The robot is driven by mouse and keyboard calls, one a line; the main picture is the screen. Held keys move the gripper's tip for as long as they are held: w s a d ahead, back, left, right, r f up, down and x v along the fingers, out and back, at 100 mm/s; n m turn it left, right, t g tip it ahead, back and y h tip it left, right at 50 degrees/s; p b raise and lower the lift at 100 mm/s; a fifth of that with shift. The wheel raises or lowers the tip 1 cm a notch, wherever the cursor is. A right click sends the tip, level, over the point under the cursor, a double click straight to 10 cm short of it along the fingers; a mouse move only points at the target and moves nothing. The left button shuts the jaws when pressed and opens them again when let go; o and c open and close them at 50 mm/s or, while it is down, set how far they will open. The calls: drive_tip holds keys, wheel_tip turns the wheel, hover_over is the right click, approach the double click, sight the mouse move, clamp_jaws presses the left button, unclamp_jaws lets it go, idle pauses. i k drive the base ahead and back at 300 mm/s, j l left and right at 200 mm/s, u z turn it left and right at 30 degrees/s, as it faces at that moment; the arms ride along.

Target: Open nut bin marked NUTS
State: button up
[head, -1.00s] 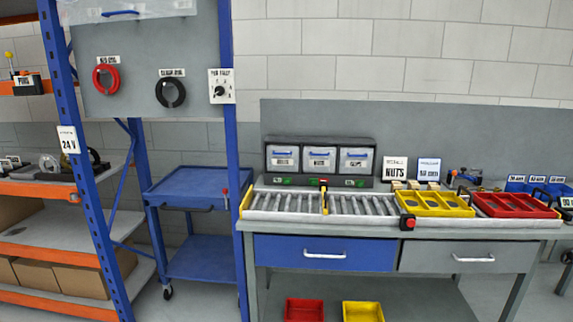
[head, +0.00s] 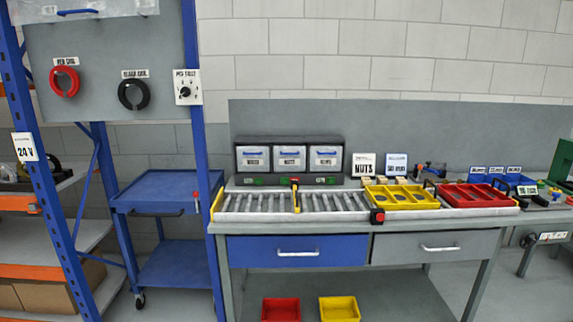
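A dark rack at the back of the workbench holds three grey-fronted bins side by side. The middle bin (head: 292,158) has a small label that seems to read NUTS, though the print is tiny. The left bin (head: 254,158) and right bin (head: 326,158) carry other small labels I cannot read surely. All three fronts look closed. A separate standing sign (head: 364,164) marked NUTS is to the right of the rack. My gripper is not in view.
A roller track (head: 290,203) with a yellow stop (head: 296,197) lies in front of the bins. Yellow (head: 402,205) and red (head: 480,203) trays are to its right. A blue cart (head: 165,201) and blue-framed rack stand left. Floor before the bench is mostly out of view.

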sight(290, 165)
drive_tip(key=i+l, duration=0.55)
drive_tip(key=l, duration=0.3)
drive_tip(key=i+l, duration=0.6)
drive_tip(key=l, duration=0.25)
